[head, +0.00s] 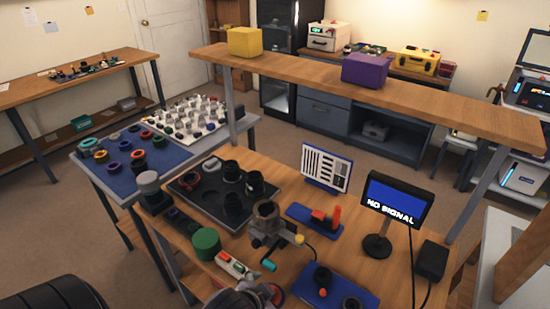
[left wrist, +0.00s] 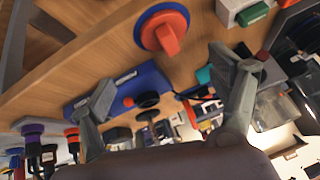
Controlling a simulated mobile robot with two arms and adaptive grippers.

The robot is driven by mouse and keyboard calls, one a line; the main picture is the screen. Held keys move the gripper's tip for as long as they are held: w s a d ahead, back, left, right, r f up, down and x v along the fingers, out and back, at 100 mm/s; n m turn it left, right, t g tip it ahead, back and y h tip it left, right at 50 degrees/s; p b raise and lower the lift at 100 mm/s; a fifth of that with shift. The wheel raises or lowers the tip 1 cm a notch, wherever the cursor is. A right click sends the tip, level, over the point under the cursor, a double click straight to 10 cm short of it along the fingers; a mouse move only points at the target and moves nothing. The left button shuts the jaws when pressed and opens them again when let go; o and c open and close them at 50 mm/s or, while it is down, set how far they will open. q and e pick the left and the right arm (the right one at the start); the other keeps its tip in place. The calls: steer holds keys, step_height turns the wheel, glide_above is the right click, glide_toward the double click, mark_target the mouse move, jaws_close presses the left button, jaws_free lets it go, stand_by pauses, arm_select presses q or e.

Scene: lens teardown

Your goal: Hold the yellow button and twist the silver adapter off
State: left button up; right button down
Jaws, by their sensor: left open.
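In the head view, a yellow button (head: 299,239) sits at the right side of a grey fixture on the workbench. A dark, ring-topped cylinder (head: 265,209) stands upright on this fixture, with silver-grey parts (head: 272,236) below it. I cannot tell which part is the silver adapter. My left gripper (left wrist: 163,72) shows in the left wrist view with its two grey fingers spread wide and nothing between them. A dark grey shape at the bottom of the head view seems to be part of my left arm, in front of the fixture. My right gripper is not in view.
A red knob in a blue ring (left wrist: 162,32) lies beyond my left fingers. A black tray (head: 215,212) holds dark lens parts. A raised wooden shelf (head: 310,71) spans behind.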

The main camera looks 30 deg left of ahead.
arm_select(q)
steer(key=w+d+r+m+t+h, duration=0.3)
steer(key=w+r+m+t, duration=0.65)
steer(key=w+r, duration=0.95)
steer(key=d+r+m+t+h, duration=0.4)
steer(key=d+r+m+h, duration=0.4)
steer(key=r, duration=0.3)
steer(key=s+d+r+m+g+h, duration=0.2)
steer(key=d+m+g+h, duration=0.3)
steer(key=m, duration=0.5)
steer(key=s+d+r+m+g+h, duration=0.15)
steer(key=d+m+g+h, duration=0.25)
steer(key=m+g, duration=0.45)
steer(key=m+g+y, duration=0.7)
steer(key=m+y, duration=0.6)
steer(key=y, duration=0.6)
glide_above(265, 212)
step_height(265, 212, down, 10)
step_height(265, 212, down, 16)
steer(key=p, duration=0.3)
steer(key=shift+f, duration=0.2)
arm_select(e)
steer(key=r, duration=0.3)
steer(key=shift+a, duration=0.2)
